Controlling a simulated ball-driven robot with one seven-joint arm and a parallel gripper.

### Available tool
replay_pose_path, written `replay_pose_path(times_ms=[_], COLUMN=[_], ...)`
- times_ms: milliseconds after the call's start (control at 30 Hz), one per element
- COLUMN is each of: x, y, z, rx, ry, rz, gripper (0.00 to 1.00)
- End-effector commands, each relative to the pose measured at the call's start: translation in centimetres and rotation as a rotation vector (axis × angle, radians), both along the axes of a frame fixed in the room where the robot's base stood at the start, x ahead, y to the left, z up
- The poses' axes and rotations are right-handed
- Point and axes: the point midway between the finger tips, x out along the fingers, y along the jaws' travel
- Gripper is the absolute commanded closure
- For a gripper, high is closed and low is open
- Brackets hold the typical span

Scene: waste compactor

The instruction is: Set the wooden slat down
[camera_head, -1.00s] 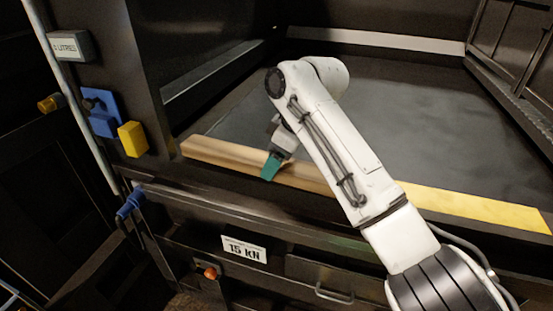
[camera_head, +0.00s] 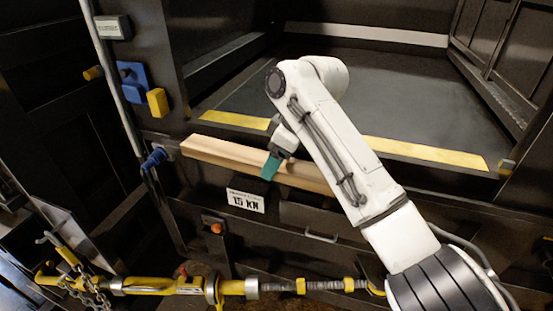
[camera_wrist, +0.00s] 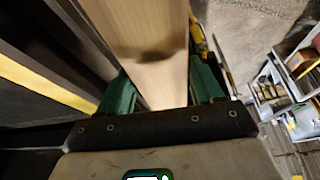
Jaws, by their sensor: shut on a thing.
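The wooden slat (camera_head: 222,153) is a long pale plank. In the head view it lies across the front of the compactor opening, its left end free and part of its right side hidden behind my arm. My gripper (camera_head: 271,166), with green fingers, is shut on the slat near its middle. In the wrist view the slat (camera_wrist: 150,50) runs up from between the two green fingers (camera_wrist: 160,95). The slat appears held in front of the compactor's sill, above the 15 KN label (camera_head: 245,201); whether it touches the front face is unclear.
The compactor's dark chamber floor (camera_head: 400,110) is empty behind a yellow edge strip (camera_head: 430,152). A blue handle (camera_head: 154,158) and yellow block (camera_head: 157,102) stick out at left. A yellow bar with chains (camera_head: 150,285) lies low in front.

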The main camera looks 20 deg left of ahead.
Motion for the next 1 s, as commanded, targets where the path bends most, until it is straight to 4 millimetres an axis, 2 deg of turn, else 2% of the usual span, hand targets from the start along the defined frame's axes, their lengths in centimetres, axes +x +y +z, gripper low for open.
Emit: replay_pose_path(times_ms=[367,567,767,1000], x=[-1.2,-2.5,-4.7,-8.4], y=[-1.8,-3.5,-6.4,-11.4], z=[-2.3,-4.7,-8.7,-15.4], rx=[0.003,0.003,0.003,0.003], ry=[-0.002,0.000,0.005,0.007], rz=[-0.074,-0.148,-0.272,-0.493], gripper=[0.87,0.87,0.87,0.87])
